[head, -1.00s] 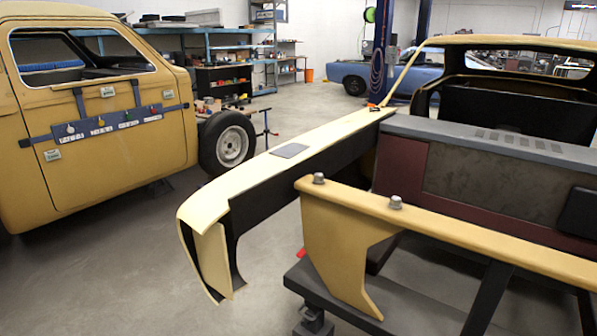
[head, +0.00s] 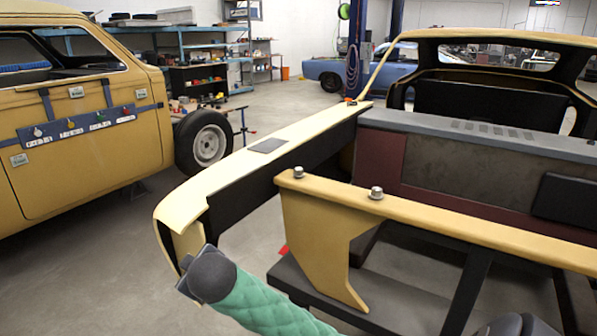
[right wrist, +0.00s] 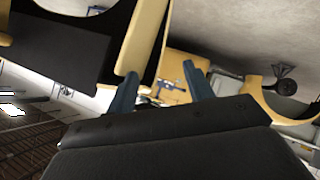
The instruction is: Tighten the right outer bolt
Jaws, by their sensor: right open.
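Two grey bolts stand upright on top of the yellow crossbar at the car's front. The outer bolt (head: 298,172) is near the bar's left end, and the other bolt (head: 376,193) is to its right. Both heads sit slightly proud, but their tightness cannot be told. An arm of mine with a teal quilted sleeve, apparently the right, reaches leftward in the head view, below and left of the bolts. My right gripper's two blue fingers (right wrist: 160,72) are apart and empty in the right wrist view, with no bolt there. My left gripper is not seen.
The yellow crossbar (head: 450,222) spans the open front frame, beside the pale fender (head: 230,165). A yellow cab (head: 80,140) with a labelled blue strip (head: 75,128) stands at left, and a loose wheel (head: 205,145) behind it. Grey floor lies between cab and fender.

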